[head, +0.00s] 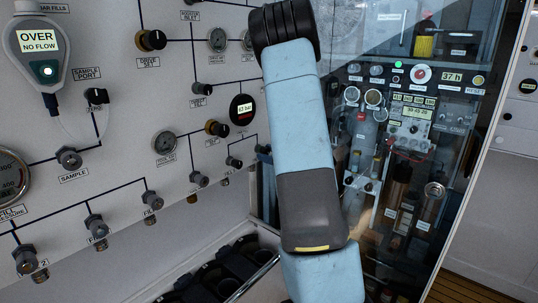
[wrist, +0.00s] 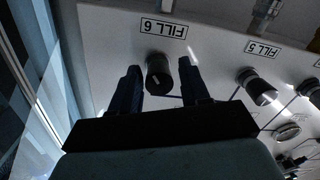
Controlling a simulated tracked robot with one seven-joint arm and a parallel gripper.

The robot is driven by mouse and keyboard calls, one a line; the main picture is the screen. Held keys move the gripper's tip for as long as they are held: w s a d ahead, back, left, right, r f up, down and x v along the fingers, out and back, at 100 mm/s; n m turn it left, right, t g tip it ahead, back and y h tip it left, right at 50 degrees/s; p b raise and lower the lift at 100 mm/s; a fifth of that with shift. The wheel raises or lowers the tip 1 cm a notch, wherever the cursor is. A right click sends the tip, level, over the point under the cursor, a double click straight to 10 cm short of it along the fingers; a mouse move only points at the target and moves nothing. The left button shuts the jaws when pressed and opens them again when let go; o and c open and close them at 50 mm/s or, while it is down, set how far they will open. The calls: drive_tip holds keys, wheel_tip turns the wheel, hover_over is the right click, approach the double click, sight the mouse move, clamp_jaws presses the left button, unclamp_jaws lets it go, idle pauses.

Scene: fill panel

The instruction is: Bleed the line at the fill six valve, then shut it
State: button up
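The fill six valve (wrist: 160,76) is a dark round knob with a small white mark on its face, beside the FILL 6 label (wrist: 163,29) in the wrist view. My gripper (wrist: 160,84) is open, with one dark finger on each side of the knob. A narrow gap shows between the knob and each finger, so I see no firm contact. In the head view my pale blue arm covers that part of the panel, and I cannot make out the valve there.
A fill 5 knob (wrist: 257,86) sits to the right in the wrist view. In the head view, a handheld meter (head: 38,45) reads OVER, NO FLOW. A round black display (head: 242,109) shows a bar reading. A glass-fronted cabinet (head: 415,120) stands to the right of my arm.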

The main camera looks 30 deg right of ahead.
drive_tip(key=shift+o, duration=0.8)
drive_tip(key=v, duration=1.3)
drive_tip(key=shift+s+d, duration=0.2)
drive_tip(key=shift+s, duration=0.15)
idle(5.5)
